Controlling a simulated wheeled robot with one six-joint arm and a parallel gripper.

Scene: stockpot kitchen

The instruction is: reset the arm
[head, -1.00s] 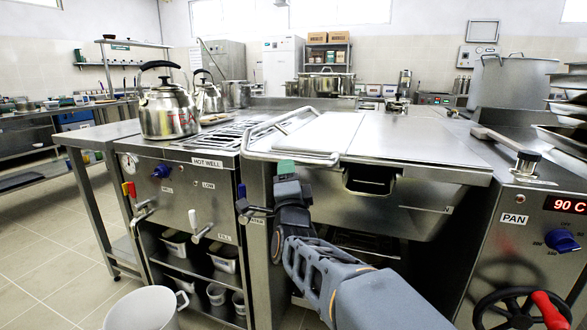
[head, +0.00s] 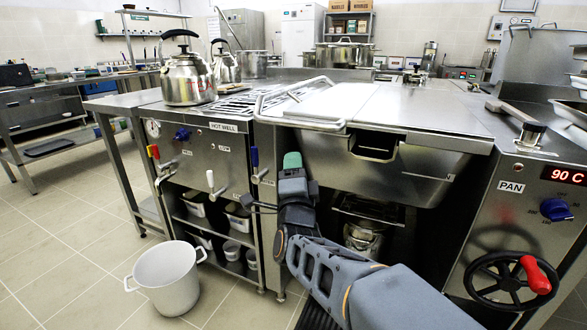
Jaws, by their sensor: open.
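My gripper (head: 258,195) is at the end of my grey arm (head: 340,268), low in front of the gap between the hot well unit and the tilting pan. Its dark fingers point left, and I see nothing between them. A green-topped part (head: 292,161) stands up at my wrist. The gripper is below the pan's bent lid rail (head: 290,121) and close to the blue-handled valve (head: 255,158); I cannot tell whether it touches anything.
A white pot (head: 168,278) stands on the floor at left. Kettles (head: 188,80) stand on the hot well unit (head: 205,150). The tilting pan (head: 400,175) is behind my arm. A handwheel with a red knob (head: 537,275) is at right.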

